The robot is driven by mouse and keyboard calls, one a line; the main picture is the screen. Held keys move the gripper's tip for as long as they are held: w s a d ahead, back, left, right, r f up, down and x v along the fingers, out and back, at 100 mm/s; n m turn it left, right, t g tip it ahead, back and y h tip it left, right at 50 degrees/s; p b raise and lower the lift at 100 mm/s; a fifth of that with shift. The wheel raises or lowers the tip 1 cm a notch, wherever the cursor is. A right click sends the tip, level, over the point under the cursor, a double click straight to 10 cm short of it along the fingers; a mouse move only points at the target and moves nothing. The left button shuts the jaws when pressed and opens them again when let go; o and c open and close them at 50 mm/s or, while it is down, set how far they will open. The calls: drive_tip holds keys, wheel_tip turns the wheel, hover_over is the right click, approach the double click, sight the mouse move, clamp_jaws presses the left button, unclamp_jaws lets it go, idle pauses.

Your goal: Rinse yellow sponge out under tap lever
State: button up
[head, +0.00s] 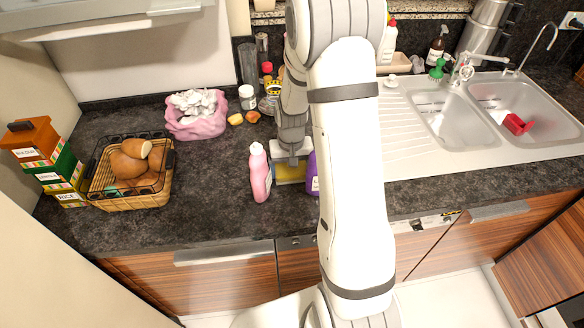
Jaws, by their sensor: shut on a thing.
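The yellow sponge (290,173) is at the end of my gripper (291,157), between a pink bottle and a purple bottle, low over or on the dark countertop. My gripper is shut on it; the fingertips are small and partly hidden. Whether the sponge touches the counter I cannot tell. The tap (466,65) with its lever stands behind the sink at the right, far from my gripper. The left sink basin (438,112) looks empty.
A pink bottle (259,173) stands just left of the sponge, and a purple bottle (313,176) just right, partly behind my arm. A red object (516,124) lies in the right basin. A bread basket (130,190) stands left. The ribbed drainboard (425,148) is clear.

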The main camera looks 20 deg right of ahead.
drive_tip(key=o, duration=0.8)
drive_tip(key=shift+f, duration=0.1)
wheel_tip(320, 180, up, 12)
drive_tip(key=shift+r+b, duration=0.2)
drive_tip(key=shift+b, duration=0.4)
drive_tip(key=shift+c, duration=0.5)
